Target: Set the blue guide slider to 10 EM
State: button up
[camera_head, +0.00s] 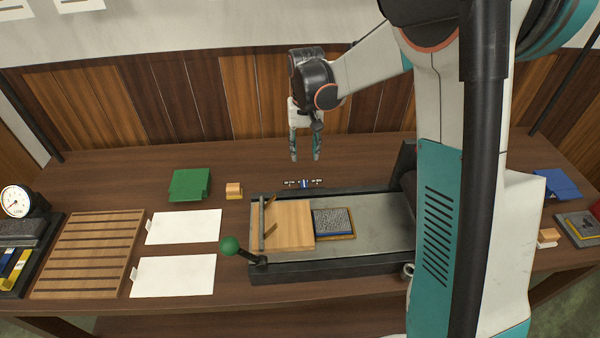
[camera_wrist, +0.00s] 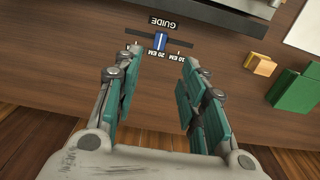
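The blue guide slider (camera_wrist: 160,41) sits on a dark horizontal rail (camera_wrist: 181,43) under a black GUIDE label (camera_wrist: 164,23) in the wrist view. It stands just above the 20 EM label (camera_wrist: 154,53). The 10 EM label (camera_wrist: 181,58) is to the right, partly near my right finger. In the head view the slider (camera_head: 304,183) is small, at the back edge of the press bed. My gripper (camera_head: 305,157) is open and empty, pointing down above and behind the guide. In the wrist view its teal fingers (camera_wrist: 160,70) are spread on either side, short of the slider. The rail's left part is close to the left finger.
The press bed (camera_head: 378,235) holds a wooden block (camera_head: 290,222) and a type block (camera_head: 333,222). A green-knobbed lever (camera_head: 231,245) is at its left. A small wooden block (camera_head: 234,191) and green blocks (camera_head: 188,185) lie left of the guide. The table behind the guide is clear.

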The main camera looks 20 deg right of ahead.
aim_at(304, 183)
notch_tip(304, 183, down, 14)
jog(key=b, duration=0.4)
dwell(0.3)
grip_shut()
